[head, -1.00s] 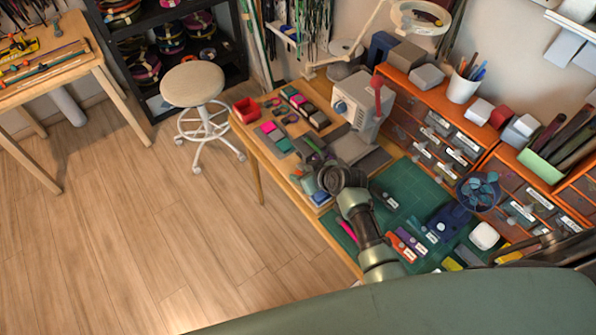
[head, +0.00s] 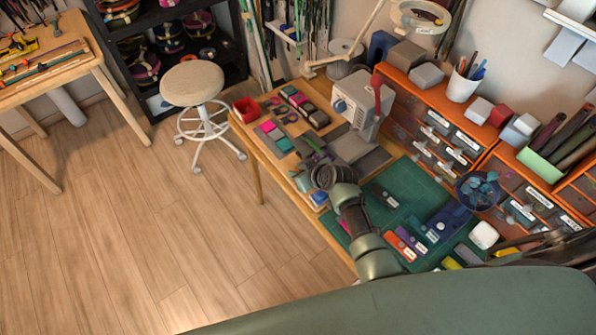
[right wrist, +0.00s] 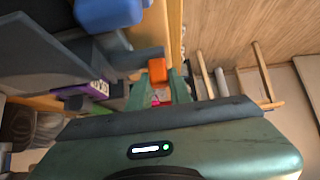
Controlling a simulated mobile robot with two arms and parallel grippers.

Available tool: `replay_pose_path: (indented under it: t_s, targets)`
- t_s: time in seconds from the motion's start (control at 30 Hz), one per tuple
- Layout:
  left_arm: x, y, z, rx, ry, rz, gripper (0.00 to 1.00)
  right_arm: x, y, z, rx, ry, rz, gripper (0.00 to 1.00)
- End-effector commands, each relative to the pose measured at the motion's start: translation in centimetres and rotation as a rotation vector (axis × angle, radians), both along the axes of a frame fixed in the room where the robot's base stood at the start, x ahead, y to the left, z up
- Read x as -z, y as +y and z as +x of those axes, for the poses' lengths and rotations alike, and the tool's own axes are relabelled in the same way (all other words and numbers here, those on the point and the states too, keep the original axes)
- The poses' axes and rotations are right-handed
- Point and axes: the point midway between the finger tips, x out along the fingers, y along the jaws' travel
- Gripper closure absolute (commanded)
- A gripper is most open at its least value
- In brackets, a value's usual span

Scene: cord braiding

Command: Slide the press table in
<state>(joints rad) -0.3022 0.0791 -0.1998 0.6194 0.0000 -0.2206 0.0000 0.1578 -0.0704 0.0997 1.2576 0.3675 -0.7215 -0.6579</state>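The press (head: 357,103) is a pale grey machine with a red lever, standing at the back of the wooden workbench. Flat grey plates (head: 372,163) lie in front of it; I cannot tell for sure which is its table. My right gripper (head: 318,165) is low over the bench's front edge, left of these plates, and my wrist hides its fingertips. In the right wrist view the green fingers (right wrist: 159,88) stand apart, with a small orange block (right wrist: 158,70) at their tips. I cannot tell whether they grip it.
A green cutting mat (head: 408,190) with small tools lies right of the plates. Orange drawers (head: 440,120) line the back. A red bin (head: 246,110) and colored pieces are on the bench's left. A stool (head: 193,84) stands left on open floor.

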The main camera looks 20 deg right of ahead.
Motion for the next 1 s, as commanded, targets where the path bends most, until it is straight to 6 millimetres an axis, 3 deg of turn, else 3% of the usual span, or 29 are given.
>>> replay_pose_path:
  t_s: [0.17,0.5,0.7,1.0]
  targets:
    - [0.5,0.0,0.0,0.0,0.0,0.0,0.58,0.2,-1.0,0.3,0.001,0.0,-0.004,1.0]
    - [4.0,0.1,0.1,0.0,-0.001,0.001,0.58,0.6,-8.4,3.0,0.001,-0.003,-0.009,1.0]
    - [5.7,0.1,0.2,0.0,-0.003,0.0,0.58,0.4,-11.6,4.2,0.001,-0.002,-0.005,1.0]
    - [5.9,0.0,0.3,0.0,-0.004,0.0,0.58,0.0,-12.5,4.5,0.0,0.0,-0.001,1.0]
